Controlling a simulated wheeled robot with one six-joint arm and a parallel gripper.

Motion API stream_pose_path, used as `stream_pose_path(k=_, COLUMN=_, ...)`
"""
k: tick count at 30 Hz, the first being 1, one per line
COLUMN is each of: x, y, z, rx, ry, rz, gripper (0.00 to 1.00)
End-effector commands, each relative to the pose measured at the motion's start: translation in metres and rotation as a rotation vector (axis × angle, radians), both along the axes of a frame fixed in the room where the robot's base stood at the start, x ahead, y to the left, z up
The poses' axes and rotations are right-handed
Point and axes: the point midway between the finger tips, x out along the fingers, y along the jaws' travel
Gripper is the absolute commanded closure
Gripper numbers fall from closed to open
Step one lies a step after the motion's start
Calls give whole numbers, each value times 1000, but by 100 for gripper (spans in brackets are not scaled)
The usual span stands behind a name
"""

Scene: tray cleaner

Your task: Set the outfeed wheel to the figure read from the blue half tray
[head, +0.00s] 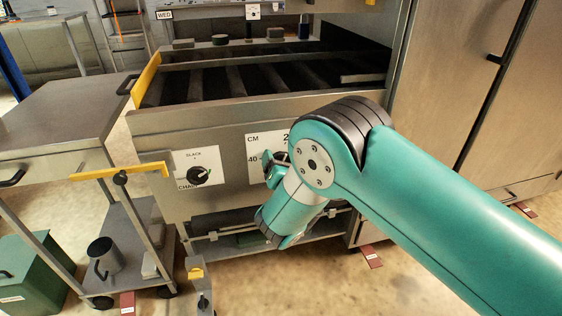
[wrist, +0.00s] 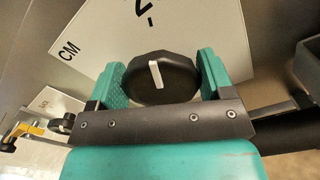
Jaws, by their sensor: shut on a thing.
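A round black wheel (wrist: 150,88) with a white pointer bar sits on a white plate marked CM (wrist: 150,30). My gripper (wrist: 161,76) has its two teal fingers on either side of the wheel and is shut on it. In the head view my gripper (head: 274,168) is at the machine's front, and my arm hides most of the wheel. The CM plate (head: 256,172) shows a 40 at its left and part of a 2 at its top; the other figures are hidden. No blue half tray can be made out in either view.
A second plate with a black knob (head: 199,174), marked SLACK and CHAIN, is left of the CM plate. A roller bed (head: 255,80) lies above. A steel cart with a yellow handle (head: 118,175) and a grey jug (head: 105,258) stands at the left.

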Motion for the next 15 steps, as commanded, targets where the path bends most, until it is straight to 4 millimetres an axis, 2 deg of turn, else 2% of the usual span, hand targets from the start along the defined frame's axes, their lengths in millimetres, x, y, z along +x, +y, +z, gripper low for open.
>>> stream_pose_path(k=8, x=0, y=0, z=-1, rx=58, ry=18, rz=0, gripper=50)
stream_pose_path(k=15, x=0, y=-1, z=-3, rx=216, ry=63, rz=0, gripper=50)
